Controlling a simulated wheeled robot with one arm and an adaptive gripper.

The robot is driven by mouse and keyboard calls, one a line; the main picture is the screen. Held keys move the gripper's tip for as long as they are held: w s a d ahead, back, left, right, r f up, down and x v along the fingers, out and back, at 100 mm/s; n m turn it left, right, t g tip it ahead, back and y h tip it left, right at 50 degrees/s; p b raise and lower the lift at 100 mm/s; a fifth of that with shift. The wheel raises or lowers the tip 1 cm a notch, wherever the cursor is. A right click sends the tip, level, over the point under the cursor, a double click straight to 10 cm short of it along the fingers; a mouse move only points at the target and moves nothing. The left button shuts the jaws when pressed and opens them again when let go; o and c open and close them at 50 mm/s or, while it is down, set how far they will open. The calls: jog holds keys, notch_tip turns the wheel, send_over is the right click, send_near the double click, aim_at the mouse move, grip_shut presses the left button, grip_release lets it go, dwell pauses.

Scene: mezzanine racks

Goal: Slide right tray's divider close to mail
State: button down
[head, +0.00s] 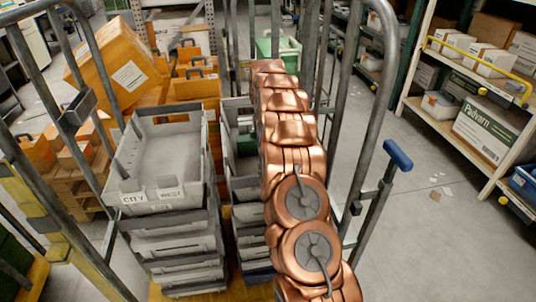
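The right tray (229,128) is a grey tray on top of a stack in the wheeled cage trolley. My copper-coloured arm reaches over it and hides most of its inside. A small dark green thing (245,145) shows in it beside my arm; I cannot tell whether it is the divider or something else. The mail cannot be made out. My gripper does not show; the far end of my arm hides it or it is out of sight.
A left grey tray (160,196) labelled "CITY WEST" tops another stack and looks empty. Trolley bars (375,100) and a blue handle (397,155) stand at right. Orange boxes (115,75) and a green crate (290,48) are behind. Shelves (440,90) stand far right, past open floor.

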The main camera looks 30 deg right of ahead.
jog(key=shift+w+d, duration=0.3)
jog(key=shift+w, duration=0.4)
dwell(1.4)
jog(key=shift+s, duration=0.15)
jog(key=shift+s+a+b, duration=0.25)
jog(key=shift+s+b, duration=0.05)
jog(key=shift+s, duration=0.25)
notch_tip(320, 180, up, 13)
jog(key=p, duration=0.4)
dwell(0.7)
dwell(0.4)
